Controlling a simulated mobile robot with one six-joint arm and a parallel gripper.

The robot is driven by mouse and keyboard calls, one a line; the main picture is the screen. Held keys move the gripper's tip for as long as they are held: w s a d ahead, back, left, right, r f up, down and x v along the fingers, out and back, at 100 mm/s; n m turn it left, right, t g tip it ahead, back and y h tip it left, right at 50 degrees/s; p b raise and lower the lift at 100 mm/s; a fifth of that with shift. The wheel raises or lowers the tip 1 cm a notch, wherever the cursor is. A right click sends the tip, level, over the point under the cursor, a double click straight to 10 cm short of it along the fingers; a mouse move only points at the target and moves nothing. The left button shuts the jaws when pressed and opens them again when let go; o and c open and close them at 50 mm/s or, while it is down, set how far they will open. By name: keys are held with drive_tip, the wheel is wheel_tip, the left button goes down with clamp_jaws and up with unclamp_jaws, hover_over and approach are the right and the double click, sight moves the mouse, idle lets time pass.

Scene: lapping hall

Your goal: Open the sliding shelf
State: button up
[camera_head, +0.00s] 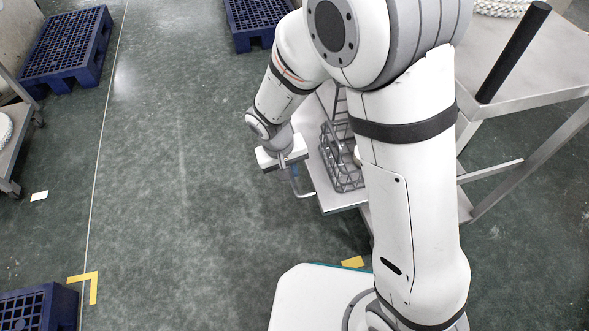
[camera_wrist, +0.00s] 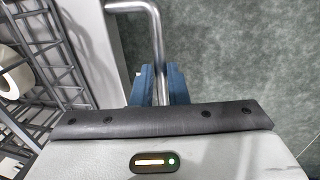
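The sliding shelf (camera_head: 318,187) is a pale panel low under the metal table, at the picture's middle right. It sticks out to the left of the table, and part of it is hidden behind my arm. A bent metal handle (camera_head: 299,189) is at its left edge; it also shows in the wrist view (camera_wrist: 153,30), beside the shelf's pale edge (camera_wrist: 97,50). My gripper (camera_wrist: 160,88) has its blue fingers on either side of the handle bar, closed on it with no clear gap. In the head view my gripper (camera_head: 288,168) is at the handle.
A grey wire basket (camera_head: 340,165) stands on the shelf; the wrist view shows its wires (camera_wrist: 45,45) and a white roll-like thing (camera_wrist: 12,80). The metal tabletop (camera_head: 545,60) is at right. Blue pallets (camera_head: 68,48) lie at left. The floor left of the shelf is clear.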

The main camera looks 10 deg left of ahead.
drive_tip(key=o, duration=0.4)
drive_tip(key=shift+w, duration=0.1)
drive_tip(key=r+p, duration=0.1)
drive_tip(key=r, duration=0.1)
drive_tip(key=a+r+p, duration=0.1)
drive_tip(key=r, duration=0.2)
drive_tip(key=r+p, duration=0.1)
drive_tip(key=r, duration=0.1)
drive_tip(key=shift+s+a+r, duration=0.2)
drive_tip(key=shift+s+r, duration=0.1)
drive_tip(key=shift+s, duration=0.05)
drive_tip(key=s+d+r+m+p, duration=0.1)
drive_tip(key=s+d+r+p, duration=0.1)
drive_tip(key=d+r+p, duration=0.6)
drive_tip(key=s+d+r+m+t+y+p, duration=0.1)
drive_tip(key=d+r+p, duration=0.8)
drive_tip(key=r, duration=1.4)
drive_tip(key=s+d+r+m+y+p, duration=0.1)
drive_tip(key=s+d+r+m+p, duration=0.2)
drive_tip(key=d+r+p, duration=0.6)
drive_tip(key=shift+s+d+r+t+p, duration=0.1)
drive_tip(key=shift+s+r+p, duration=0.25)
drive_tip(key=shift+r+p, duration=0.65)
drive_tip(key=shift+s+a+r+t+p, duration=0.1)
drive_tip(key=shift+s+r+p, duration=0.25)
drive_tip(key=shift+r+p, duration=0.6)
drive_tip(key=shift+s+d+r+t+p, duration=0.1)
drive_tip(key=shift+s+r+p, duration=0.4)
drive_tip(key=shift+r, duration=0.8)
